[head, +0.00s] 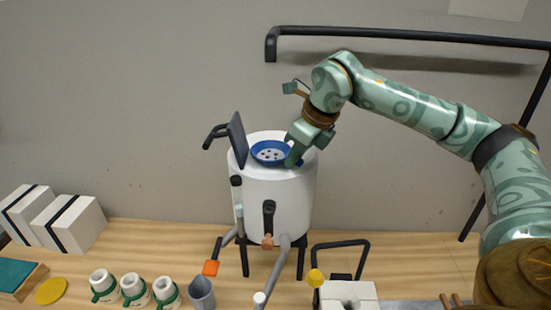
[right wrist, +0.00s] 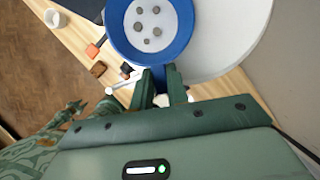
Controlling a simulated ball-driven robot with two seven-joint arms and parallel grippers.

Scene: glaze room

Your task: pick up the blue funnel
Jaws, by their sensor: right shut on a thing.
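The blue funnel (head: 268,153), with a blue rim and a pale perforated disc inside, is at the top of the white drum (head: 290,200). I cannot tell whether it rests on the drum or is just above it. My right gripper (head: 294,156) is at its right side in the head view. In the right wrist view the gripper (right wrist: 163,76) is shut on the short blue handle of the funnel (right wrist: 150,55). The fingers hide part of that handle. My left gripper is not in view.
A dark upright lid (head: 237,139) stands left of the funnel. A black rail (head: 410,36) runs along the wall behind my right arm. Cups (head: 133,290), a grey beaker (head: 201,292) and white boxes (head: 70,225) stand on the wooden table (head: 165,240).

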